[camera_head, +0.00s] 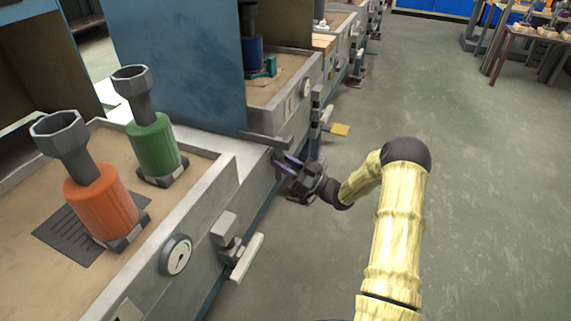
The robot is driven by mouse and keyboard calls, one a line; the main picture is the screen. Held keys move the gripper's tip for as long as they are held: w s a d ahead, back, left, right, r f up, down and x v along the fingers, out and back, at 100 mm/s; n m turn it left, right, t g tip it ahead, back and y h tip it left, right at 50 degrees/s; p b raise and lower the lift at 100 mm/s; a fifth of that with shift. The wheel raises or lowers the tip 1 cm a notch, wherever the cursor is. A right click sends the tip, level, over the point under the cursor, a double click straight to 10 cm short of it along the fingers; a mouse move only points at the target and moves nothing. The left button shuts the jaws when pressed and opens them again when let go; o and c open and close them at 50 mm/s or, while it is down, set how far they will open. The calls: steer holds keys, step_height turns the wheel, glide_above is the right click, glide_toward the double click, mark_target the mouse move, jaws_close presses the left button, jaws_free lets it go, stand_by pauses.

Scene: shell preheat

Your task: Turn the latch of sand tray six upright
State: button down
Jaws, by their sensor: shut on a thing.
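My gripper (283,163) is at the front edge of the row of sand trays, at the corner between the near tray and the one behind it. It is shut on a small dark latch (265,140) there, mostly hidden by the jaws, so its tilt is hard to tell. The near sand tray (228,180) has a round gauge (176,255) and a grey bracket with a pale handle (246,257) on its front. I cannot read any tray number.
An orange shell (101,205) and a green shell (153,146) with grey funnel tops stand in the near tray. A blue upright panel (185,60) divides the trays. The grey floor (480,200) to the right is clear; tables (530,45) stand far off.

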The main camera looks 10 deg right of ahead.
steer(key=shift+s, duration=0.1)
steer(key=c, duration=1.2)
jaws_free()
steer(key=shift+c, duration=0.2)
steer(key=p+v, duration=0.3)
steer(key=v, duration=1.4)
steer(key=shift+d+f+p, duration=0.15)
steer(key=shift+d+p, duration=0.15)
steer(key=shift+p, duration=0.1)
